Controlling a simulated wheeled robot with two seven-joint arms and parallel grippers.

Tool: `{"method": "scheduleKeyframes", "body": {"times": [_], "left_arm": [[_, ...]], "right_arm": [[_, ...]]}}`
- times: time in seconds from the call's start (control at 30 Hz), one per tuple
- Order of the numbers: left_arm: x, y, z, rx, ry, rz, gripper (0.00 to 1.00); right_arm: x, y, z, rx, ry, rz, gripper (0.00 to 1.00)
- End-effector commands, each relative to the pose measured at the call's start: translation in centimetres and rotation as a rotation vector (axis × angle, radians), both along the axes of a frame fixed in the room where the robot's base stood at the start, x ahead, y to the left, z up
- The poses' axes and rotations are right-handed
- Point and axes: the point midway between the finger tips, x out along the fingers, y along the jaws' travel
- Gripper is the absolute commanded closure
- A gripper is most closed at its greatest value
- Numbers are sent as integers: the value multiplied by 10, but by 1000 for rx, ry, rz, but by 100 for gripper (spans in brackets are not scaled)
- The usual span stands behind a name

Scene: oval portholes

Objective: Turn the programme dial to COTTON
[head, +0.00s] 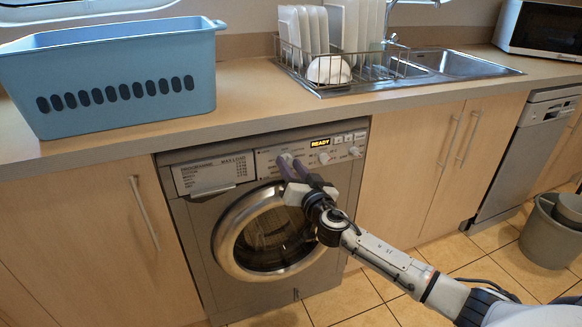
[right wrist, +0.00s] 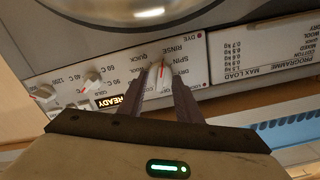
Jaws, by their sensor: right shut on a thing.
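The programme dial (right wrist: 158,74) is a pale round knob with a red pointer mark, on the washing machine's panel. In the right wrist view its mark points up in the picture, near the QUICK and RINSE labels; I cannot read COTTON beside it. My right gripper (head: 291,167) reaches the dial from the front, its two dark fingers on either side of it, shut on it. The fingers hide part of the dial and some labels. The washing machine (head: 200,232) has a round glass door, shut. My left gripper is not in view.
The display (head: 320,143) reads READY. Smaller knobs and buttons sit right of the dial. A programme chart (head: 212,175) is at the panel's left. On the worktop are a blue basket (head: 120,80) and a dish rack (head: 340,72). A grey bin (head: 550,235) stands far right.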

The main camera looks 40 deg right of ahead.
Motion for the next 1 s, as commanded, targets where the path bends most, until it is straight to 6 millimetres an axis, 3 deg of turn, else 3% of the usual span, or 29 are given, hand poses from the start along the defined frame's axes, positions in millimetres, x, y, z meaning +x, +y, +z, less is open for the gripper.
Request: {"method": "scheduleKeyframes", "body": {"times": [0.27, 1.0], "left_arm": [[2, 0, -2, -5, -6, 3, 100], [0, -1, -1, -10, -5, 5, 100]], "right_arm": [[-1, 1, -2, -152, 38, -1, 91], [0, 3, -1, -829, 201, 0, 91]]}}
